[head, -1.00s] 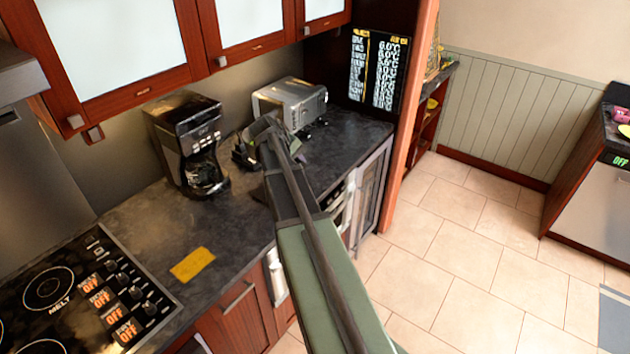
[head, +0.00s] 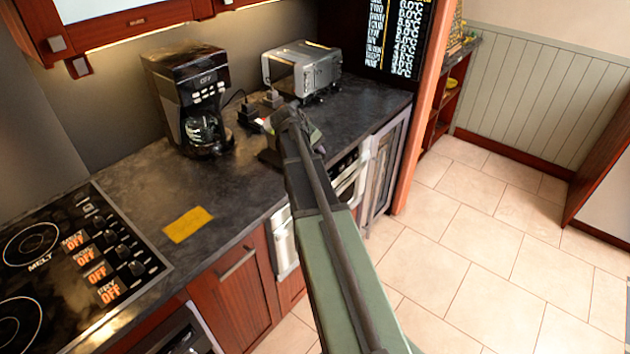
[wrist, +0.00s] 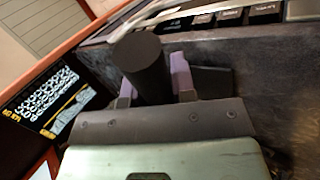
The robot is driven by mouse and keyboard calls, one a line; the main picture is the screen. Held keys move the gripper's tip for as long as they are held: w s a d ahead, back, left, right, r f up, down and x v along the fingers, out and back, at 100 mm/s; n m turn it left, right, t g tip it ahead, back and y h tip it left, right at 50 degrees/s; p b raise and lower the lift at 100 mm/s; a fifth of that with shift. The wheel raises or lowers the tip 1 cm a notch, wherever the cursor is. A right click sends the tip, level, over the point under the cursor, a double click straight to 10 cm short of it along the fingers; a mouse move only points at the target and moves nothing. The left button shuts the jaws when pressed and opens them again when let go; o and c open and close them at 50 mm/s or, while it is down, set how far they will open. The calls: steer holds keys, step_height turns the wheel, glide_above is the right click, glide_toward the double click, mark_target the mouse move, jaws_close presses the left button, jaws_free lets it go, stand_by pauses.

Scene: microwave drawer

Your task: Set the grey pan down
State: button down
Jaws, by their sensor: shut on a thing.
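My gripper (wrist: 154,82) is shut on a dark cylindrical grip, which I take to be the handle of the grey pan (wrist: 141,66). The handle stands up between the two purple fingers in the wrist view. The rest of the pan is mostly hidden, and I cannot tell whether it touches the counter. In the head view my gripper (head: 287,122) is over the dark countertop (head: 150,205), in front of the toaster oven, and the arm hides what it holds.
A coffee maker (head: 190,100) stands left of my gripper. A silver toaster oven (head: 302,70) stands behind it. Small dark items (head: 250,114) lie between them. A yellow note (head: 187,224) lies near the front edge, beside the cooktop (head: 75,265). The counter around the note is otherwise bare.

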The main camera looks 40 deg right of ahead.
steer(key=shift+f, duration=0.15)
step_height(320, 180, down, 4)
steer(key=b, duration=0.4)
steer(key=shift+f, duration=0.2)
steer(key=c, duration=0.9)
jaws_free()
steer(key=shift+r, duration=0.1)
steer(key=shift+c, duration=0.2)
